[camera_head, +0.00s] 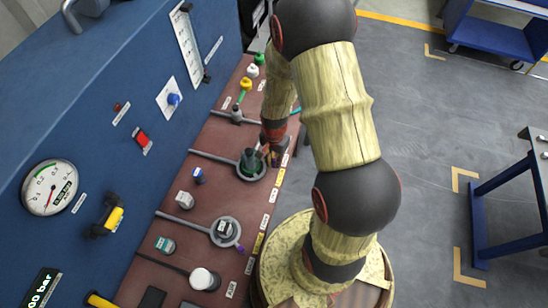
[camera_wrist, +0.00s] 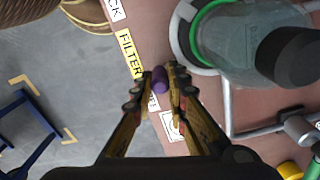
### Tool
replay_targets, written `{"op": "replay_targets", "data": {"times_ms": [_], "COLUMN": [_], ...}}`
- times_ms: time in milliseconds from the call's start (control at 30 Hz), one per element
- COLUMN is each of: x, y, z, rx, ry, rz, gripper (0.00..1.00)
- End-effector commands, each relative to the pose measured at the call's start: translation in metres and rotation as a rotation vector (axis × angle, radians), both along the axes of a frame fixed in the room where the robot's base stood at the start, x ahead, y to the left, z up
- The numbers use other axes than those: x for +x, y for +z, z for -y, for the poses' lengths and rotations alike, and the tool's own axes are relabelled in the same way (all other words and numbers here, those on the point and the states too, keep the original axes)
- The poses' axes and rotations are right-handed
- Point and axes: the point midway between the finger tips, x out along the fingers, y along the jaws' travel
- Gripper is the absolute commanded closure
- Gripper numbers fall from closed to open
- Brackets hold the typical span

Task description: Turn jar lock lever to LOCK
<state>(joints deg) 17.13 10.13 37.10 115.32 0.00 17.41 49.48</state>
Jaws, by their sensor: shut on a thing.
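The jar (camera_wrist: 245,45) is a clear, grey-green vessel with a black cap and a green ring, seated in a grey ring holder (camera_wrist: 182,35). In the head view the jar (camera_head: 250,163) stands on the red-brown bench, partly behind my arm. The lock lever's purple knob (camera_wrist: 160,79) sits beside the ring holder, between my fingertips. My gripper (camera_wrist: 162,82) is shut on this knob; in the head view my gripper (camera_head: 267,152) is at the jar's right side. The lever's arm is mostly hidden. A white label ending in "CK" (camera_wrist: 115,9) lies at the bench edge.
A second ring holder (camera_head: 224,232) with a purple knob (camera_head: 240,248) stands nearer. Several bottles and valves line the bench, including a yellow-topped one (camera_head: 245,84). The blue panel (camera_head: 110,90) rises at left; a blue table (camera_head: 510,180) stands right, across open floor.

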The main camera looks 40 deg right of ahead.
Motion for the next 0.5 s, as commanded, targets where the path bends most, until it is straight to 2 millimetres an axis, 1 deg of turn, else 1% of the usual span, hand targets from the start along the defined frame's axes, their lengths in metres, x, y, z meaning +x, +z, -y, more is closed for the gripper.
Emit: {"op": "replay_targets", "data": {"times_ms": [200, 500], "x": [-0.014, -0.031], "y": [0.001, 0.001], "z": [-0.01, -0.03], "rx": [0.001, 0.001], "ry": [-0.185, -0.467], "rz": [-0.001, -0.001], "gripper": [1.0, 1.0]}}
